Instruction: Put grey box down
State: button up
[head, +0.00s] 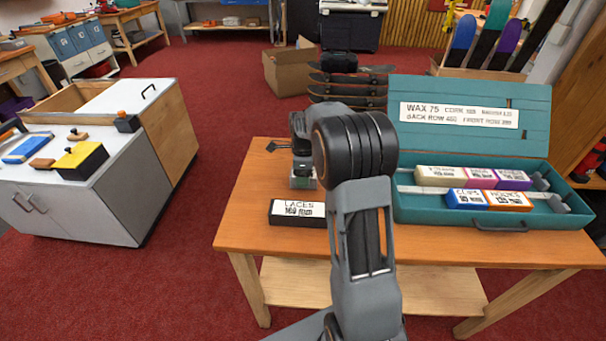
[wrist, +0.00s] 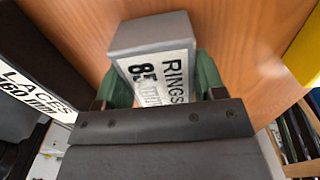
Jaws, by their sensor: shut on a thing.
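The grey box (wrist: 150,34) has a white label reading RINGS 85 and lies between the green fingers of my gripper (wrist: 163,78) in the wrist view. The fingers are shut on its two sides. In the head view my gripper (head: 303,182) is over the left part of the wooden table (head: 245,215), just behind the black LACES box (head: 297,213). The grey box is mostly hidden there by the gripper and arm. I cannot tell whether its underside touches the table.
The black LACES box also shows at the left of the wrist view (wrist: 45,45). An open teal case (head: 470,235) with several labelled boxes stands on the table's right. A white cabinet (head: 95,205) stands apart at left. Bare wood lies left of the LACES box.

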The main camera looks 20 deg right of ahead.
jog(key=shift+f, duration=0.15)
jog(key=o, duration=1)
notch_tip(320, 180, up, 12)
jog(key=p, duration=0.1)
jog(key=s+a+f+n+t, duration=0.1)
jog(key=s+a+n, duration=0.2)
jog(key=s+n, duration=0.4)
jog(key=s+a+n+t, duration=0.1)
jog(key=s+a+n, duration=0.3)
jog(key=s+n, duration=0.3)
jog(key=s+a+f+n+t, duration=0.1)
jog(key=s+a+n, duration=0.3)
jog(key=s+n, duration=0.3)
jog(key=shift+s+f+n, duration=0.2)
jog(key=shift+n, duration=0.55)
jog(key=shift+s+f+n, duration=0.15)
jog(key=shift+s+n, duration=0.05)
jog(key=shift+n, duration=0.55)
